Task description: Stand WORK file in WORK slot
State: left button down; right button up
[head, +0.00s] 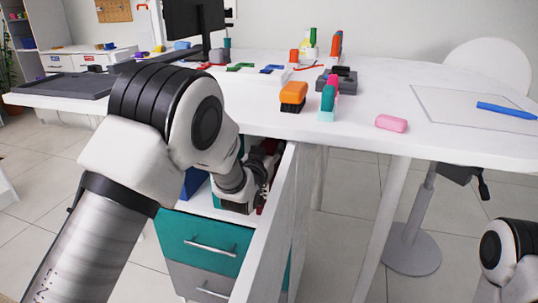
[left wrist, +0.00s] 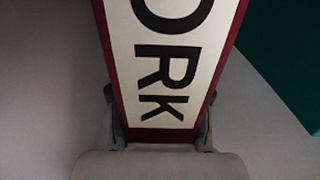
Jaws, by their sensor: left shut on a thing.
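The WORK file (left wrist: 165,70) fills the middle of the left wrist view; it is dark red with a white label on which "ORK" can be read. My left gripper (left wrist: 160,128) has a finger on each side of its near end and is shut on it. In the head view my left gripper (head: 262,182) reaches into the open cabinet under the desk; little of the file can be made out there. The WORK slot cannot be made out in either view. Only part of my right arm shows at the lower right, with its gripper out of view.
An open white door panel (head: 268,232) stands close to the right of my left gripper. Below are a teal drawer (head: 190,238) and a grey drawer. A blue item (head: 193,182) is inside the cabinet. A teal surface (left wrist: 282,50) is beside the file. Stationery covers part of the desk (head: 330,138).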

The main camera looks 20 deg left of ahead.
pick_arm(q)
jog(key=shift+w+f, duration=0.1)
jog(key=shift+f, duration=0.3)
pick_arm(e)
jog(key=shift+w+f, duration=0.1)
jog(key=shift+f, duration=0.15)
pick_arm(q)
jog(key=shift+f, duration=0.1)
jog(key=shift+c, duration=2.4)
grip_release()
